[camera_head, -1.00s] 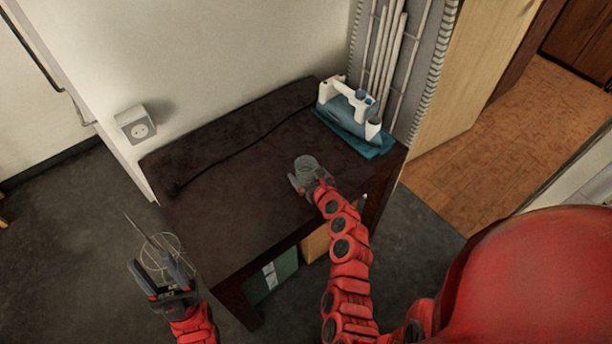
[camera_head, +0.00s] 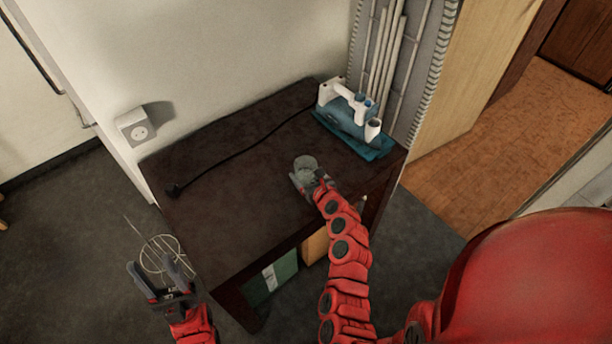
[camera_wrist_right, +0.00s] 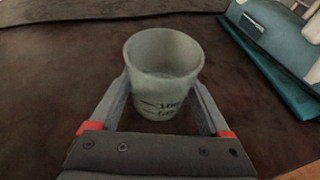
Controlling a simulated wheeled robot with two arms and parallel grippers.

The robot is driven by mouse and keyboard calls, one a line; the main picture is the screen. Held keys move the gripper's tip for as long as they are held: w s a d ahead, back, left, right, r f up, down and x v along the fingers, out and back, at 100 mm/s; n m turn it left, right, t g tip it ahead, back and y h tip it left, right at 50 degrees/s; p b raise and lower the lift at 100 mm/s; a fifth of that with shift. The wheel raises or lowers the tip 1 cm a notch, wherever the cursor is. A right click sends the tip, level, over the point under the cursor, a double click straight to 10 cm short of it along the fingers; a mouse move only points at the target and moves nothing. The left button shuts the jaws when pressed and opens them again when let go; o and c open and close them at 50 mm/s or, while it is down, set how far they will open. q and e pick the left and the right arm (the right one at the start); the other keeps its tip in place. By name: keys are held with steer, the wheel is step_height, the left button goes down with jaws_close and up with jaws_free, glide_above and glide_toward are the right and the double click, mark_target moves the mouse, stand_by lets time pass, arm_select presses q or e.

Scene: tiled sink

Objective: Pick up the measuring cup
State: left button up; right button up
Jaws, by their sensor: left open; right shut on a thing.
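The measuring cup (camera_head: 306,164) is a small translucent grey cup near the middle of the dark table. In the right wrist view the cup (camera_wrist_right: 160,75) is upright, with dark markings on its front. My right gripper (camera_head: 307,181) is shut on the cup, with one finger on each side of it. In the right wrist view my right gripper (camera_wrist_right: 162,100) also shows with its fingers against the cup's walls. I cannot tell whether the cup's base touches the table. My left gripper (camera_head: 158,275) is open and empty, off the table's left front side.
A teal and white iron (camera_head: 350,117) stands at the table's back right. Its black cord (camera_head: 235,152) runs across the dark table (camera_head: 225,215). A wire basket-like object (camera_head: 160,252) is on the floor near my left gripper. A wall socket (camera_head: 135,127) is at the left.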

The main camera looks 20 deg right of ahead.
steer(key=shift+r, duration=1.4)
steer(key=s, duration=0.4)
steer(key=s+a, duration=0.1)
steer(key=s, duration=0.3)
steer(key=s+a+r+b, duration=0.1)
steer(key=s, duration=0.3)
steer(key=shift+s+a, duration=0.2)
steer(key=shift+s, duration=0.05)
steer(key=shift+s+a+r, duration=0.1)
steer(key=shift+s, duration=0.75)
steer(key=shift+s+a+r, duration=0.1)
steer(key=shift+s, duration=0.7)
